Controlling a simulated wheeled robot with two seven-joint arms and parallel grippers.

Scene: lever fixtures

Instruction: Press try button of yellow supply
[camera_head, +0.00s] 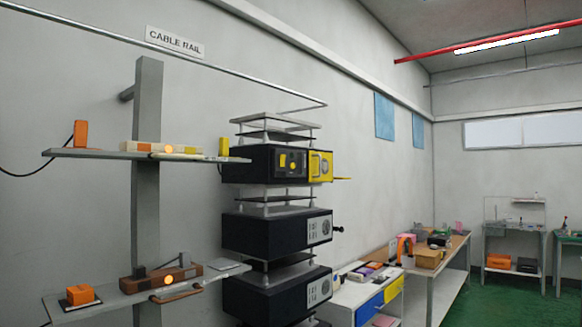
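A stack of black box units stands against the wall in the middle of the head view. The top unit (250,164) has a yellow face panel (320,165) at its right end, which looks like the yellow supply. On its front is a dark panel (290,162) with small yellow parts. They are too small to tell which one is the try button. A thin yellow piece (342,179) sticks out to the right of the yellow face. Neither of my grippers shows in this view.
Left of the stack, a grey post (148,190) carries an upper shelf (100,154) and a lower shelf (75,307) with orange and brown fixtures. Two more black units (262,232) (262,296) sit below. A white drawer table (340,295) and a workbench (450,250) stand right. Green floor (500,305) is open.

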